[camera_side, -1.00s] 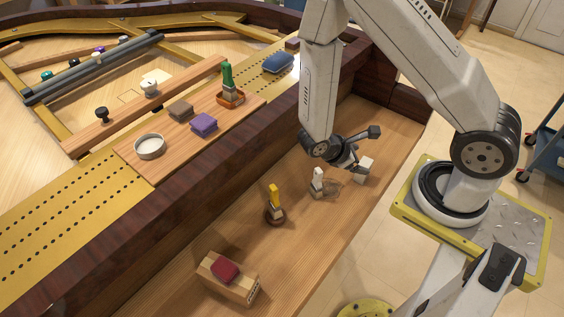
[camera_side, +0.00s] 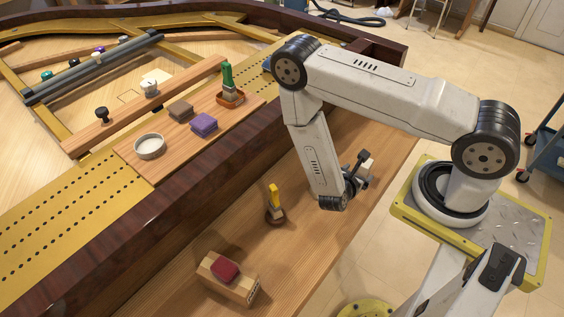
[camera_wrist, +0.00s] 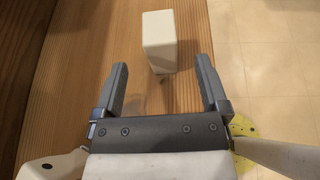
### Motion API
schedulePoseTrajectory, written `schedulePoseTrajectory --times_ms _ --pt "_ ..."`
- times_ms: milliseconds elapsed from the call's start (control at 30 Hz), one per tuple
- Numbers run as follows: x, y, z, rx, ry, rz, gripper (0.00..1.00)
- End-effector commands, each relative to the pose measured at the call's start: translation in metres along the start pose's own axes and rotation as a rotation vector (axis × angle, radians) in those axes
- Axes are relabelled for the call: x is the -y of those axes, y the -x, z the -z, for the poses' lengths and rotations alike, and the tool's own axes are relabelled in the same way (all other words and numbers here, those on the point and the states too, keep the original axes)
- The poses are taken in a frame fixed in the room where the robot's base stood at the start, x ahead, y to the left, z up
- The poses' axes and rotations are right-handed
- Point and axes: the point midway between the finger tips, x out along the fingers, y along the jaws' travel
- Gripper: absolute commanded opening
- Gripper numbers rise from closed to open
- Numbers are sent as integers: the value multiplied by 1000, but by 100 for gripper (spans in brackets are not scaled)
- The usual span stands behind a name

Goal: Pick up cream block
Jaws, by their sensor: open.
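The cream block (camera_wrist: 158,38) stands on the wooden surface in the wrist view, just beyond and between my fingertips. In the side view only part of the cream block (camera_side: 370,167) shows behind my gripper. My gripper (camera_wrist: 162,66) is open, with one finger on each side of the line to the block and nothing between them. In the side view my gripper (camera_side: 358,172) is low over the wooden surface, close to the block.
A yellow-handled tool (camera_side: 274,202) stands on the wooden surface (camera_side: 310,238) to the left. The dark wooden rim (camera_side: 170,225) rises on the far side. The surface ends at the floor on the right.

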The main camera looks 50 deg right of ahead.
Motion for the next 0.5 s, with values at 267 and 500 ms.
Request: schedulePoseTrajectory --times_ms 267,500 --pt "0 -7 0 0 -1 3 94" --pt "0 -22 0 -1 -1 4 94"
